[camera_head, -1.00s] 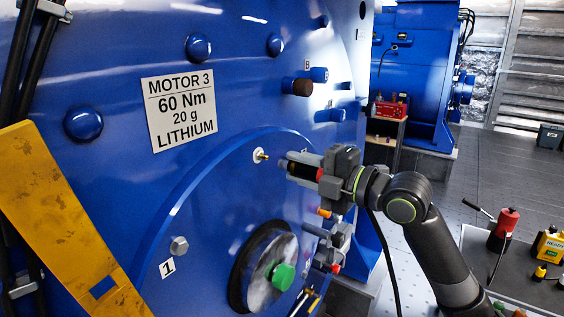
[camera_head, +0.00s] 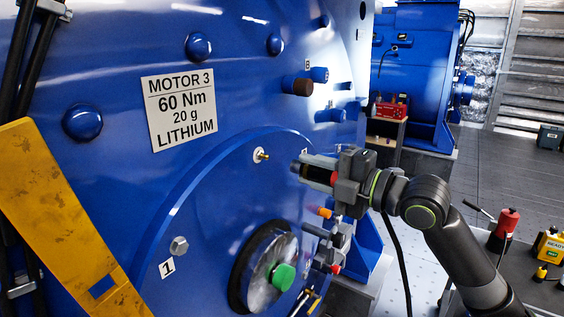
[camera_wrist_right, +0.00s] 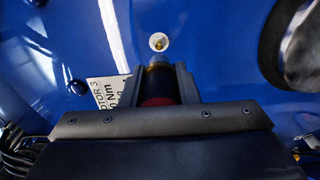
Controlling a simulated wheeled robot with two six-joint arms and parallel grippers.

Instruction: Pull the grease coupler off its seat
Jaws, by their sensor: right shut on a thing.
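The grease coupler (camera_head: 316,173) is a dark cylinder with a red band, lying in the jaws of my right gripper (camera_head: 318,170). The gripper is shut on it. In the right wrist view the coupler (camera_wrist_right: 158,88) sits between the two fingers, its far end towards a small brass fitting (camera_wrist_right: 158,43) on a white disc. In the head view the same brass fitting (camera_head: 261,155) stands on the blue motor cover, left of the gripper. A clear gap shows between the fitting and the coupler. My left gripper is not in view.
The blue motor face (camera_head: 110,180) carries bolts, a brown plug (camera_head: 297,86) and a green-centred round window (camera_head: 283,277). A yellow bar (camera_head: 60,215) crosses the lower left. A cart (camera_head: 535,292) with a red-topped tool (camera_head: 507,222) and yellow items stands at the right.

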